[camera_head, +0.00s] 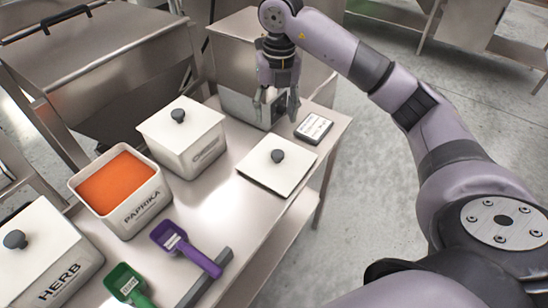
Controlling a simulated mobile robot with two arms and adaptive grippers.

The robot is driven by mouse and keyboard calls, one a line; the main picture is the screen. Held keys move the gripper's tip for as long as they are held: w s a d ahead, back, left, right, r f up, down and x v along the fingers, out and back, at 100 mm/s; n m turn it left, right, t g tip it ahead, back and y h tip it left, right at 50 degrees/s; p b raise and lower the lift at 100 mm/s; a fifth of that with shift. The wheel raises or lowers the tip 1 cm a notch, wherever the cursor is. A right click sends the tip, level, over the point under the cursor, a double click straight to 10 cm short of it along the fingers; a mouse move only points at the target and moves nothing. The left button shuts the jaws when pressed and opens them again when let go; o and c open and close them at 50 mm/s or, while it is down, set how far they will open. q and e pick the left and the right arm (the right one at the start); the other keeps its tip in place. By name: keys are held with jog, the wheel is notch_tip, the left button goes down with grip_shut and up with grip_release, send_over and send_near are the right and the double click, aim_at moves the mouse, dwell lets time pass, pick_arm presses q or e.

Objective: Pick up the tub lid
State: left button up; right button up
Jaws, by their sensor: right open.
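A square white tub lid with a dark round knob (267,173) lies flat on the metal table, right of the tubs. The paprika tub (145,207) stands uncovered and shows orange powder. A lidded white tub (190,152) stands behind it, and the herb tub (58,280) at the lower left has its own knobbed lid (22,262) on. My right gripper (280,118) points down with its fingers apart and empty, above the table's far end, beyond the loose lid and not touching it. My left gripper does not show.
A metal box (246,106) stands behind the right gripper, with a small labelled block (313,127) to its right. A purple scoop (184,246), a green scoop (127,284) and a grey bar (206,277) lie at the front. The floor right of the table is clear.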

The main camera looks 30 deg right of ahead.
jog(key=p, duration=0.2)
send_near(278, 154)
jog(key=f, duration=0.5)
jog(key=shift+s+a+f, duration=0.15)
jog(key=shift+s+a, duration=0.05)
jog(key=shift+w+d+f+p, duration=0.1)
jog(key=shift+w+f+p, duration=0.1)
jog(key=shift+f, duration=1.15)
jog(key=shift+w+f+p, duration=0.2)
jog(key=shift+w+f, duration=0.05)
jog(key=shift+f, duration=1.1)
jog(key=shift+c, duration=0.3)
grip_shut()
